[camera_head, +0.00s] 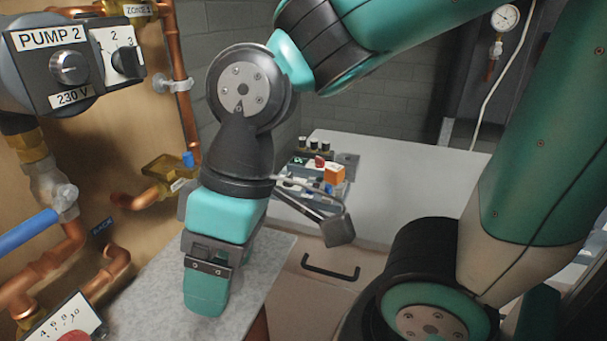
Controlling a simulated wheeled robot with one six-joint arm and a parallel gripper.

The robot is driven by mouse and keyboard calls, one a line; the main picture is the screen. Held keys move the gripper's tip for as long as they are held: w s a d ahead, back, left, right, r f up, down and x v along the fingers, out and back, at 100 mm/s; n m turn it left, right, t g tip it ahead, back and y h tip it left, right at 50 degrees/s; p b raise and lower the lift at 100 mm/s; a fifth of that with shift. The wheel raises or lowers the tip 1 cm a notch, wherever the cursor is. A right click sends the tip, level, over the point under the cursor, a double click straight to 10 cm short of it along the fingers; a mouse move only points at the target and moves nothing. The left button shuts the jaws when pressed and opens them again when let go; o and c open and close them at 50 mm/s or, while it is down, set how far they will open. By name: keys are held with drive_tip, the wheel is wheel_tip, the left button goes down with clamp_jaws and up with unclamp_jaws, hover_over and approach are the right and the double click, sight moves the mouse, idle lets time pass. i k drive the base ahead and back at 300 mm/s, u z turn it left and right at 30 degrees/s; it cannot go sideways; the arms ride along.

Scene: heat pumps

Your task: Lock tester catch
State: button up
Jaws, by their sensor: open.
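A small blue-grey device (300,185), which may be the tester, sits on the pale worktop behind my gripper. An orange block (335,174) and a red part (320,161) show on it. Its front left is partly hidden by my wrist, and I cannot make out a catch or its state. My gripper (268,255) hangs below my wrist, in front of the device in the picture, with its jaws open. A dark jaw link reaches right, across the lower edge of the device. I see nothing held, and cannot tell whether it touches anything.
Copper pipes, a blue valve handle (30,232) and the Pump 2 box (72,62) line the wooden panel at left. A grey bench slab (165,275) lies below my gripper. The pale worktop (400,190) is clear right of the device. A drawer handle (331,268) shows below.

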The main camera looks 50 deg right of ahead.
sight(328, 188)
drive_tip(key=z, duration=1.1)
